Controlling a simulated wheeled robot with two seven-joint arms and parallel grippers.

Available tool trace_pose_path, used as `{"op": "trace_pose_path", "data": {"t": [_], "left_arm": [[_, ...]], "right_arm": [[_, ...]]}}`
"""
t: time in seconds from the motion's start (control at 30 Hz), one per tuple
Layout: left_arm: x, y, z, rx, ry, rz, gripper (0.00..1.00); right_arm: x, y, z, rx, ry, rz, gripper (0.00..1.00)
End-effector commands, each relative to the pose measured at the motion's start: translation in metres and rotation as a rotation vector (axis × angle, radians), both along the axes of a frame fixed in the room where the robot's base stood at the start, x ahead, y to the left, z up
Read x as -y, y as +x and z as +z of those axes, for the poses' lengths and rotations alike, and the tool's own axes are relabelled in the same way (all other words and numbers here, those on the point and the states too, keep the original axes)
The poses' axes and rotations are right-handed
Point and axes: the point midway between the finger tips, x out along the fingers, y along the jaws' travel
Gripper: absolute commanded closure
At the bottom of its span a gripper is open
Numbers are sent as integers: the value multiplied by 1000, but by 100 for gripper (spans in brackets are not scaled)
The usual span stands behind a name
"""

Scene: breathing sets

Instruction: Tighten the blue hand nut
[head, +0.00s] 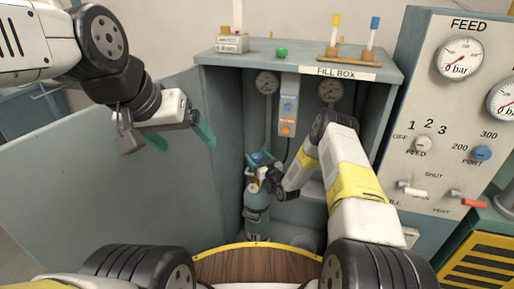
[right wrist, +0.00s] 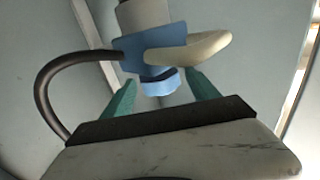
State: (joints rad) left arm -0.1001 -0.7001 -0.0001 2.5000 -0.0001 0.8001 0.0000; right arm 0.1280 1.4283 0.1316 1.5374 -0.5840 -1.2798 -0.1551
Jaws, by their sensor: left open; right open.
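The blue hand nut (right wrist: 158,84) shows in the right wrist view as a light-blue ring under a darker blue fitting (right wrist: 150,52) with a beige lever. My right gripper (right wrist: 160,95) is open, its green fingertips on either side below the nut; I cannot tell if they touch it. In the head view the right gripper (head: 266,165) is at the top of a blue-grey cylinder (head: 257,215) inside the fill box, and it partly hides the valve. My left gripper (head: 180,140) is open and empty in front of the cabinet door, at upper left.
The fill box (head: 392,75) stands open, its door (head: 95,175) swung out left. A black hose (right wrist: 45,90) loops beside the fitting. The feed panel (head: 440,140) stands at right.

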Motion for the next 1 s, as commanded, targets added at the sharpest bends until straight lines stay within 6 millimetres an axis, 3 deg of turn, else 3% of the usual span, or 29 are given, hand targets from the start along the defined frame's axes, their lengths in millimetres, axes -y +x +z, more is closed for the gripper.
{"op": "trace_pose_path", "data": {"t": [0.27,0.37,0.6,1.0], "left_arm": [[0,0,0,0,0,0,12],[0,0,0,0,0,0,12],[0,0,0,0,0,0,12],[0,0,0,0,0,0,12]], "right_arm": [[-2,2,0,-1,0,1,31],[-2,2,0,-1,0,1,46],[-2,2,0,-1,0,1,93],[-3,1,0,-1,2,-81,93]]}}
